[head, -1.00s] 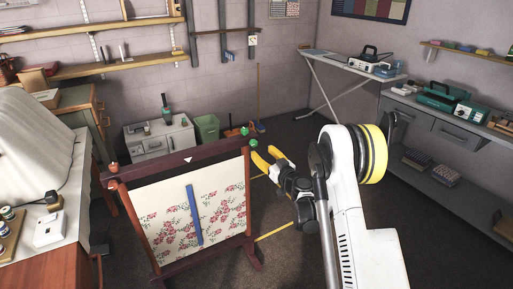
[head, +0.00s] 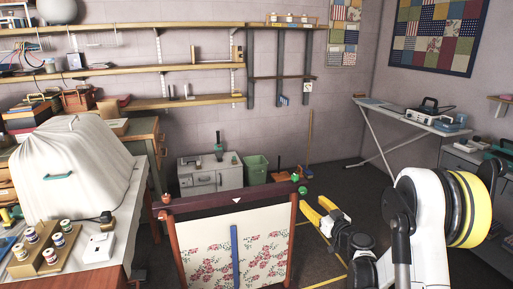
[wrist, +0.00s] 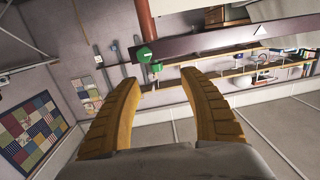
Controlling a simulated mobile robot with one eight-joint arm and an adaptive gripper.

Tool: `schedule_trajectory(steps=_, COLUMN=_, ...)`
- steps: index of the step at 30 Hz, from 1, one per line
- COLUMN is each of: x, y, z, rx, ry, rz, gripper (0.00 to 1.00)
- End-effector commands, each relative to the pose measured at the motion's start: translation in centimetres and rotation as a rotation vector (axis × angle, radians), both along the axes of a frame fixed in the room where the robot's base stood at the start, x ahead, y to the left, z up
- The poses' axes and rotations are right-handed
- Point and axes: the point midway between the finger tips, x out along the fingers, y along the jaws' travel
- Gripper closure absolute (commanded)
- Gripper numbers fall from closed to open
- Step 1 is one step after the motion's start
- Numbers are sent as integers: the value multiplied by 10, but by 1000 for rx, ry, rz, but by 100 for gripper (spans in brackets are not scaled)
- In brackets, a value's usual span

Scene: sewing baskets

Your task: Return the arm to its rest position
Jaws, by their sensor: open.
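My gripper (head: 326,213) has yellow fingers and is at the right of the dark wooden frame in the head view. In the wrist view my gripper (wrist: 160,85) shows its two fingers wide apart with nothing between them. My white arm with a yellow-and-black joint fills the lower right of the head view. In the wrist view the frame's dark bar (wrist: 225,42) and a green knob (wrist: 145,55) lie beyond the fingertips; I cannot tell the gap to them.
The wooden frame (head: 178,240) holds floral cloth (head: 205,262) with a blue strip on it. A covered table with thread spools (head: 67,226) stands at left. A green bin (head: 256,168) and grey cabinet (head: 205,180) are behind. An ironing board (head: 405,116) stands at back right.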

Motion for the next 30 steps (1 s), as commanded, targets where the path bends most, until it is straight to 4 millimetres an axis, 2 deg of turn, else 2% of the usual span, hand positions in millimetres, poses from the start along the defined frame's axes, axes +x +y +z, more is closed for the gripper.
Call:
schedule_trajectory(steps=1, x=-7, y=13, z=19, rx=-2, ry=32, rz=23, gripper=48)
schedule_trajectory(steps=6, x=-45, y=56, z=68, rx=-7, ry=181, rz=89, gripper=48)
schedule_trajectory(steps=8, x=-64, y=69, z=81, rx=-10, ry=238, rz=104, gripper=48)
schedule_trajectory(steps=13, x=-129, y=96, z=106, rx=-25, ry=406, rz=111, gripper=48)
schedule_trajectory(steps=18, x=-207, y=108, z=115, rx=-49, ry=570, rz=70, gripper=48)
schedule_trajectory(steps=21, x=-256, y=107, z=112, rx=-66, ry=660, rz=23, gripper=48)
schedule_trajectory(steps=27, x=-348, y=90, z=96, rx=-103, ry=804, rz=-113, gripper=48)
schedule_trajectory(steps=30, x=-381, y=79, z=87, rx=-118, ry=846, rz=-180, gripper=48)
